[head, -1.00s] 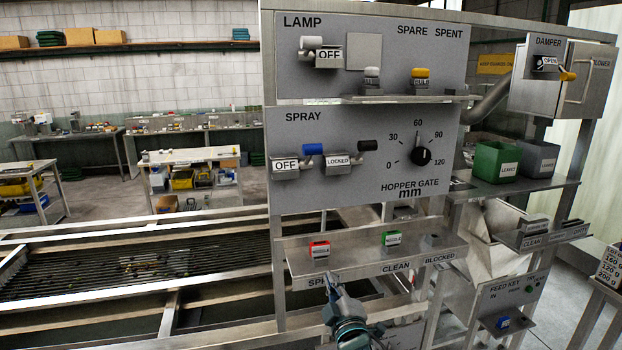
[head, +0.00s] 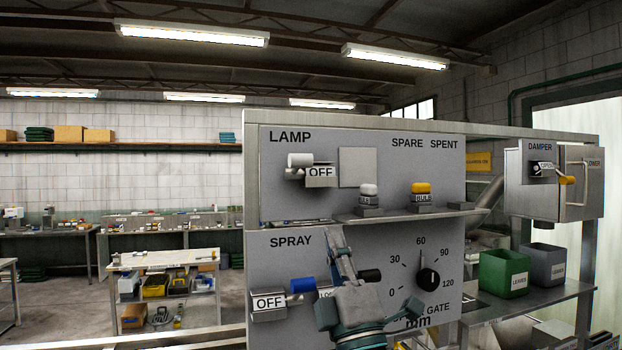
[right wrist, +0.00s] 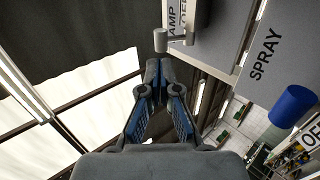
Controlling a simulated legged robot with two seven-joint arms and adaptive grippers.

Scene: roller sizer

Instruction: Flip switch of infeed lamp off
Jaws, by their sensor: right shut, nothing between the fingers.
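The lamp switch has a whitish cylindrical handle (head: 300,160) at the upper left of the grey panel, under the word LAMP. A plate reading OFF (head: 320,173) sits just right of and below the handle. My right gripper (head: 338,238) is in front of the SPRAY panel, below and right of the lamp switch. Its fingers point up, shut and empty. In the right wrist view the closed fingertips (right wrist: 158,66) lie just below a pale cylindrical piece (right wrist: 160,40) beside the lamp lettering. I see no contact with the switch. My left gripper is not in view.
A blue spray handle (head: 302,285) is left of my right gripper; a black handle is partly behind it. A shelf with a white-topped bulb (head: 368,192) and yellow-topped bulb (head: 421,190) juts out right of the lamp switch. The hopper gate dial (head: 428,279) is further right.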

